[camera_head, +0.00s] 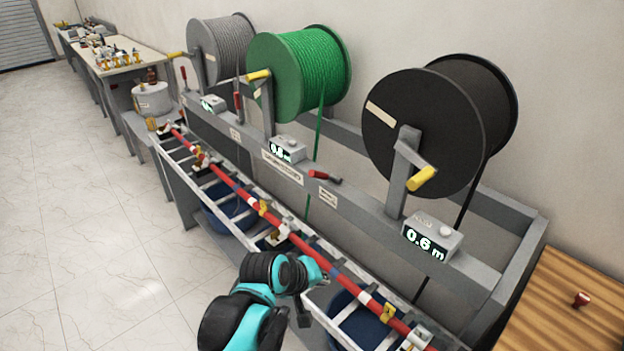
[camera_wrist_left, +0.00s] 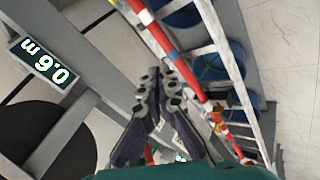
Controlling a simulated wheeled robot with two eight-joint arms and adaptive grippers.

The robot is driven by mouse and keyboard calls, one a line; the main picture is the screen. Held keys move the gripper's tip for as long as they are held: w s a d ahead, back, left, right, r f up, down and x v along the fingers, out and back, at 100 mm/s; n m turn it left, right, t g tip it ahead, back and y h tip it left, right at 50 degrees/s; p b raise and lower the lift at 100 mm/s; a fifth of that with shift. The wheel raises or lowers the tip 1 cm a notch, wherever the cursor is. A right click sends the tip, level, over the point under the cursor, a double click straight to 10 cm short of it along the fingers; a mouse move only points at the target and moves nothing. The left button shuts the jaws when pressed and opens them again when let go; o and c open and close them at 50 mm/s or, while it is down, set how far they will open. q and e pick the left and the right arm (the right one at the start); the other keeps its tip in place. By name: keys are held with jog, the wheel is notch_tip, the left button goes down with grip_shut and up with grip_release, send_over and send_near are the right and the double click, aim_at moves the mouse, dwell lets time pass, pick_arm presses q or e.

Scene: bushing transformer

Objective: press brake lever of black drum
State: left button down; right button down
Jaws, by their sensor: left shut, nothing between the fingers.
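The black drum (camera_head: 425,130) stands at the right of the rack in the head view. A red-handled lever (camera_head: 323,177) lies low and nearly flat on the rack beam left of this drum. My left gripper (camera_head: 304,319) hangs over the red-marked rail, in front of and below that lever, apart from it. In the left wrist view its fingers (camera_wrist_left: 161,82) are together and empty. The black drum also shows at the lower left there (camera_wrist_left: 45,140). My right gripper is in neither view.
A display reading 0.6 m (camera_head: 432,239) sits below the black drum, near a yellow crank handle (camera_head: 421,179). The green drum (camera_head: 300,75) and grey drum (camera_head: 222,48) stand farther left, with upright red levers. A wooden table (camera_head: 565,305) is at right. Open floor lies left.

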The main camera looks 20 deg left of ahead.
aim_at(324, 176)
pick_arm(q)
jog(key=w+a+r+n+t+h+p, duration=0.1)
jog(key=w+a+r+n+t+p, duration=0.1)
jog(key=w+a+n, duration=0.5)
jog(key=w+a+r+n+t+h+p, duration=0.1)
jog(key=w+a+r+n+t+p, duration=0.2)
jog(key=w+a+n, duration=0.5)
jog(key=a+n+p, duration=0.1)
jog(key=a+n, duration=0.2)
jog(key=n, duration=0.7)
jog(key=shift+w+t+h, duration=0.15)
jog(key=shift+t+h, duration=0.15)
jog(key=shift+w, duration=0.1)
jog(key=w+d+b, duration=0.1)
jog(key=w+d, duration=0.2)
jog(key=w, duration=0.8)
jog(key=shift+f, duration=0.2)
